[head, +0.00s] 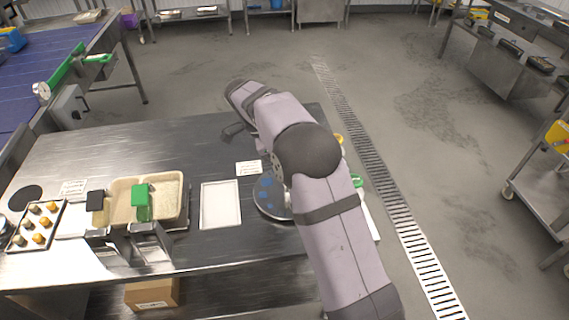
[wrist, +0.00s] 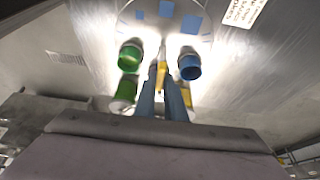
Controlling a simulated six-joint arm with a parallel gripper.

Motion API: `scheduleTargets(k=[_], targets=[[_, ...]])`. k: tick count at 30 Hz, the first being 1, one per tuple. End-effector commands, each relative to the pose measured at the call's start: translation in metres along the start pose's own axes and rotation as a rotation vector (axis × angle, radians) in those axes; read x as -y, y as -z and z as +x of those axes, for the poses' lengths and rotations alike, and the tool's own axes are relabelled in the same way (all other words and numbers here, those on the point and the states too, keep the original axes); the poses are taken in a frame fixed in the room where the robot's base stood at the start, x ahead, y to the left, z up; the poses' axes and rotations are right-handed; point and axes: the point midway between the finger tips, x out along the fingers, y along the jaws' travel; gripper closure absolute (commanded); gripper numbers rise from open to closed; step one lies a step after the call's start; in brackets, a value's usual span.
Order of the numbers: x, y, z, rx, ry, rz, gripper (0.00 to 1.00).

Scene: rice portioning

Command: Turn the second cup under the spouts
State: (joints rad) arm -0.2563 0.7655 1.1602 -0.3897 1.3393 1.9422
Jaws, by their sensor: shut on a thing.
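A round pale disc (head: 268,196) with blue marks lies on the steel table, partly hidden by my arm. Its edge also shows at the top of the wrist view (wrist: 165,14). Below it in that view are a green cup-like thing (wrist: 130,56) on the left and a blue one (wrist: 189,64) on the right. My gripper (wrist: 162,70) is between these two, its fingers close together around a thin pale and yellow piece (wrist: 162,54). What this piece belongs to is not clear. My arm hides the gripper in the head view. I cannot identify the spouts.
A white tray (head: 220,205) lies left of the disc. Further left are a beige container (head: 122,212) with green and black items, and a dark tray of small round pieces (head: 18,244). A green thing (head: 357,180) shows right of my arm. The table's back left is mostly clear.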

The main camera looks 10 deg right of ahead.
Motion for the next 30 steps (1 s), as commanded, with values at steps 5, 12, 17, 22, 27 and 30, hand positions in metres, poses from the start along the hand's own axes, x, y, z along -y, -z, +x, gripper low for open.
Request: scheduleTargets(k=[5, 12, 17, 22, 27, 30], targets=[[0.001, 0.001, -0.001, -0.001, 0.004, 0.001, 0.71], [0.0, 0.0, -0.001, 0.0, 0.002, 0.0, 0.71], [0.001, 0.0, -0.005, 0.0, 0.003, -0.001, 0.71], [0.001, -0.001, -0.023, 0.0, 0.006, 0.001, 0.71], [0.001, 0.0, -0.048, 0.0, 0.006, 0.0, 0.71], [0.001, 0.0, -0.06, 0.0, 0.006, 0.0, 0.71]])
